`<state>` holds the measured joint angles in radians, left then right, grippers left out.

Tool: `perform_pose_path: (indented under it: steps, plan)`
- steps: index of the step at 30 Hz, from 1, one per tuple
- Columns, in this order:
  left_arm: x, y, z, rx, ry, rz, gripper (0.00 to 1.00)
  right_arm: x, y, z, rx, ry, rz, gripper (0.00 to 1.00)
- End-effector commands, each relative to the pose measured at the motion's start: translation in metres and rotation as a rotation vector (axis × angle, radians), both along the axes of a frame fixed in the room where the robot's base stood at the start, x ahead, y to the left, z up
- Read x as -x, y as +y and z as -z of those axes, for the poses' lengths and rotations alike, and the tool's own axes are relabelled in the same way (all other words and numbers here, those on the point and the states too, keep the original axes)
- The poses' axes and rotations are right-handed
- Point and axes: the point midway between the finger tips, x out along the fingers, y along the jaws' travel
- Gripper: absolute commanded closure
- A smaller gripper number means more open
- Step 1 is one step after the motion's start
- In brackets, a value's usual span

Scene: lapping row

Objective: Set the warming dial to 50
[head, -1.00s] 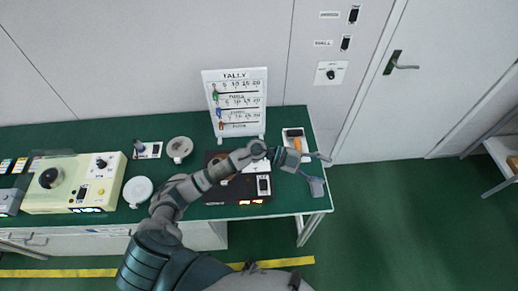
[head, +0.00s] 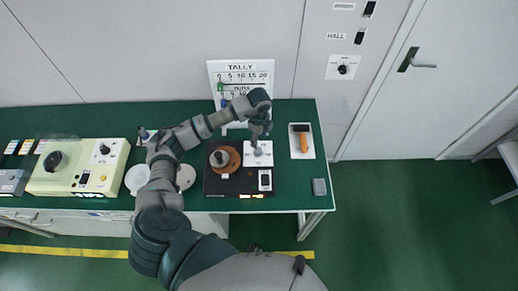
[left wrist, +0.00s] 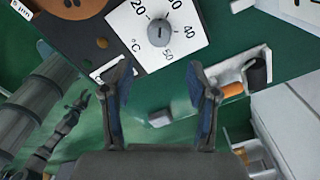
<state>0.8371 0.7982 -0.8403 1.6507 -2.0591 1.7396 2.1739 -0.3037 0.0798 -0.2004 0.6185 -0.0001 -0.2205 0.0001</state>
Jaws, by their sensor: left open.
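The warming dial (head: 258,152) is a grey knob on a white square panel at the right of a black warming plate (head: 213,187). In the left wrist view the dial (left wrist: 160,35) has marks 20, 40, 50 and °C around it; a short line shows on the knob, but I cannot read its exact setting. My left gripper (left wrist: 160,72) is open and empty, its fingers apart just short of the knob in that view. In the head view it hangs above the panel. A dark jointed part, probably my right gripper (left wrist: 77,103), shows small at the lower left of the wrist view.
The tally board (head: 241,78) stands behind. An orange-handled tool (head: 303,142) lies on a white tray at right, with a grey block (head: 319,187) nearer. A cream machine (head: 75,172) stands at left.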

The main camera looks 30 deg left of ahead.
Motion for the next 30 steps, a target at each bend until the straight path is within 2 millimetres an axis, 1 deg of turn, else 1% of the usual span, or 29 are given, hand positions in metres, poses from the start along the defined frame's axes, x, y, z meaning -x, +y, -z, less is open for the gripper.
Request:
perform_pose_path:
  steps: [1,6,9,12,17,25,26,27,29,30]
  plan:
    - [0.001,0.001,0.013,0.0,0.004,-0.001,0.41,0.0,0.0,-0.001,0.001,0.0,0.0,0.6]
    - [0.001,0.002,0.052,0.002,0.003,-0.001,0.41,-0.002,-0.002,-0.001,0.003,-0.003,-0.001,0.6]
    - [0.001,0.001,0.069,0.002,0.001,0.0,0.41,-0.003,-0.002,-0.001,0.002,-0.004,-0.001,0.6]
    - [0.001,0.002,0.082,0.003,0.001,-0.001,0.41,-0.003,-0.002,-0.001,0.002,-0.004,-0.001,0.6]
    - [0.0,0.001,0.091,0.002,0.0,0.0,0.41,-0.003,-0.001,-0.001,0.002,-0.005,-0.001,0.6]
    - [0.0,0.0,0.092,0.001,-0.001,0.001,0.41,-0.004,0.001,-0.001,-0.001,-0.007,0.0,0.6]
    - [0.0,0.0,0.092,0.002,-0.001,0.001,0.49,-0.005,0.001,-0.001,-0.002,-0.007,0.001,0.6]
    - [0.0,0.001,0.092,0.002,-0.001,0.001,0.59,-0.005,0.001,-0.001,-0.002,-0.007,0.001,0.6]
    - [0.0,0.001,0.092,0.002,-0.001,0.001,0.74,-0.005,0.001,-0.001,-0.002,-0.007,0.001,0.6]
    - [0.0,0.001,0.092,0.003,-0.001,0.001,0.84,-0.005,0.001,-0.001,-0.002,-0.007,0.001,0.6]
